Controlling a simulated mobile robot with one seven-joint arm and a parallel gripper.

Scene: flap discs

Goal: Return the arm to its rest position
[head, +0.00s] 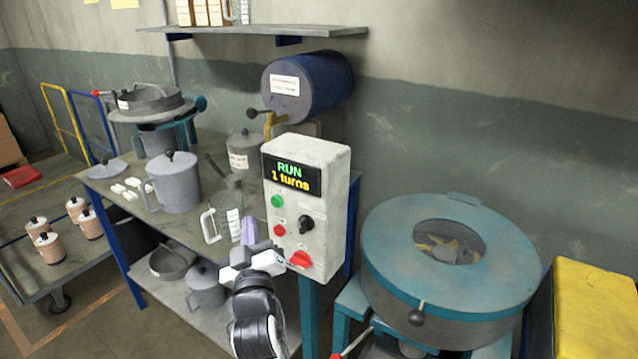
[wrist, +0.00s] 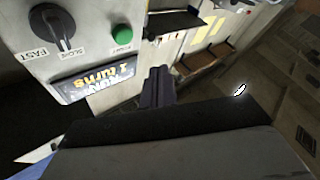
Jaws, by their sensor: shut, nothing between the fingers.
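My arm rises from the bottom of the head view, with my gripper (head: 250,243) in front of the lower left of a white control box (head: 338,185). The gripper's purple-grey fingers point up and are shut with nothing between them. They also show in the wrist view (wrist: 157,85), beside the box's face. The box display reads "RUN 1 turns". Below it are a green button (head: 278,201), a red button (head: 280,230), a black knob (head: 306,224) and a red switch (head: 300,259). I cannot tell from these views whether the fingertips touch the box.
A teal round machine (head: 385,270) with a windowed lid stands right of the box, beside a yellow bin (head: 597,310). Left is a bench with a grey lidded pot (head: 174,182), a clear jug (head: 222,222) and a blue drum (head: 310,85). A cart (head: 40,272) holds several canisters.

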